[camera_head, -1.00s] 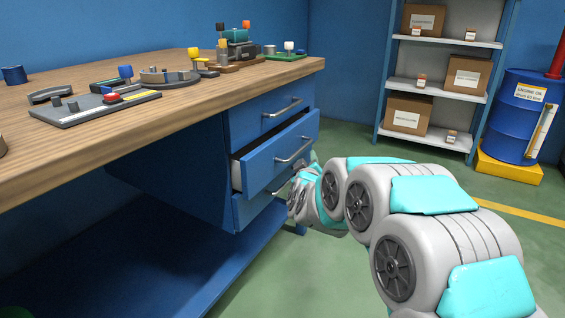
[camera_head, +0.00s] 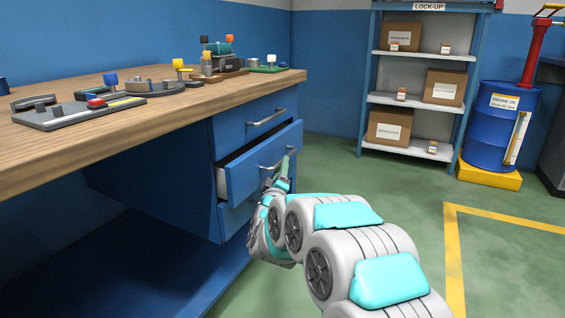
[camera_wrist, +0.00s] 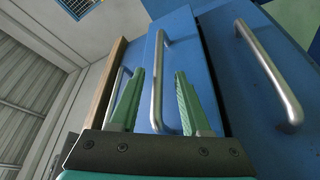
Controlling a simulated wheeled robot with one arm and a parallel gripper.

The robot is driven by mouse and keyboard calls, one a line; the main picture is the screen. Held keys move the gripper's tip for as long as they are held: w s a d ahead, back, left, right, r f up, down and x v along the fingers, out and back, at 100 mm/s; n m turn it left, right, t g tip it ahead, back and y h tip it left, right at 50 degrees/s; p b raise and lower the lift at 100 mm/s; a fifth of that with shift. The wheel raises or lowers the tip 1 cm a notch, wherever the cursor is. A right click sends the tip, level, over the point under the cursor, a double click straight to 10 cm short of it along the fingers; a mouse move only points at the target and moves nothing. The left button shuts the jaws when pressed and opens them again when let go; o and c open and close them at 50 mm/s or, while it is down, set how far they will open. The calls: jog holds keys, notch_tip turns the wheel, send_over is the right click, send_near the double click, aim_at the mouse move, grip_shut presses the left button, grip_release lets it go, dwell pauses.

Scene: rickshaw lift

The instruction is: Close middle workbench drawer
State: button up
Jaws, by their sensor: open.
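The middle drawer (camera_head: 243,178) of the blue workbench is partly pulled out; its pale side shows in the head view. Its silver bar handle (camera_head: 273,162) is partly hidden by my gripper. In the wrist view, the middle drawer front (camera_wrist: 184,55) fills the centre, and its handle (camera_wrist: 157,85) lies between my green fingers. My gripper (camera_wrist: 159,72) is open, with one finger on each side of the handle in the picture; I cannot tell whether they touch it. My gripper (camera_head: 282,172) is at the drawer front in the head view.
The top drawer (camera_head: 250,124) looks shut above, and the bottom drawer (camera_head: 236,217) is below, partly hidden by my arm. The wooden benchtop (camera_head: 180,110) holds several tools. A shelf (camera_head: 415,100) and blue barrel (camera_head: 495,130) stand behind open green floor.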

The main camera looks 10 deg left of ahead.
jog(key=shift+x, duration=2)
jog(key=shift+r, duration=0.1)
jog(key=shift+c, duration=0.4)
grip_shut()
